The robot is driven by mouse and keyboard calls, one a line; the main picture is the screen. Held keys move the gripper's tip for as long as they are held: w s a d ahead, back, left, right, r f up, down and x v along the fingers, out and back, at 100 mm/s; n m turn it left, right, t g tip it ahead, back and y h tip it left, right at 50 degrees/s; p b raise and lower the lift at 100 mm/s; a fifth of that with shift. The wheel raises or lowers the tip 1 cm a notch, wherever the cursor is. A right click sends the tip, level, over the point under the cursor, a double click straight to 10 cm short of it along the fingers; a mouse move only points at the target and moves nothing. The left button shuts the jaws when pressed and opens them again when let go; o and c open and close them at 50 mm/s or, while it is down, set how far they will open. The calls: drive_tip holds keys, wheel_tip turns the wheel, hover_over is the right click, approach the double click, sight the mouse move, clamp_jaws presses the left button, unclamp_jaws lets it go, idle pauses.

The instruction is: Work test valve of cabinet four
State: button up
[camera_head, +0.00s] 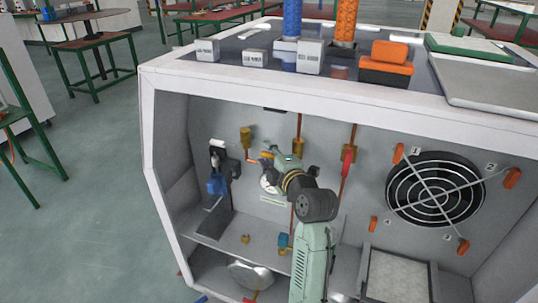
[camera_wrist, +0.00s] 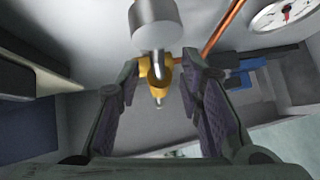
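A brass valve fitting (camera_head: 246,138) is on the back wall of the open cabinet (camera_head: 152,160). My gripper (camera_head: 265,158) reaches into the cabinet, just right of this fitting. In the wrist view a yellow brass fitting (camera_wrist: 161,76) with a grey cylindrical part (camera_wrist: 154,22) above it appears between the two fingers of my gripper (camera_wrist: 160,68). The fingers are spread, with a gap on both sides of the fitting, and hold nothing. No label here shows which cabinet is number four or names the test valve.
A copper pipe (camera_wrist: 222,28) and a gauge (camera_wrist: 284,14) are close on the right in the wrist view. A blue component (camera_head: 217,184), a red handle (camera_head: 348,158) and a fan (camera_head: 434,190) are on the cabinet's back wall. A shelf lies below my arm.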

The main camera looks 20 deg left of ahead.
clamp_jaws()
idle(0.7)
